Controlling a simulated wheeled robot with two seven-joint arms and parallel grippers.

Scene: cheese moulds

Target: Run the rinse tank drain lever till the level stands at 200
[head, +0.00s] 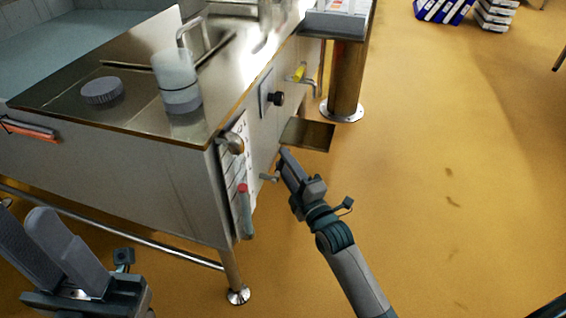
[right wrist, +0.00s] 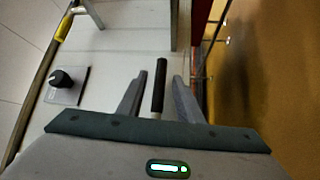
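The steel rinse tank (head: 150,188) fills the left of the head view. On its near end are a pale level scale (head: 235,160) and an upright tube with a red part (head: 243,188). The scale figures are too small to read. In the right wrist view, a black lever handle (right wrist: 159,84) lies between the fingers of my right gripper (right wrist: 160,88), with a gap on both sides. The gripper is open. In the head view my right gripper (head: 287,164) is beside the tank's end and hides the handle. My left gripper (head: 60,245) is at bottom left, away from the tank.
A black knob (head: 277,98) and a yellow-handled tap (head: 299,72) are on the tank's side. A small steel shelf (head: 308,134) juts out below them. The floor at right is free.

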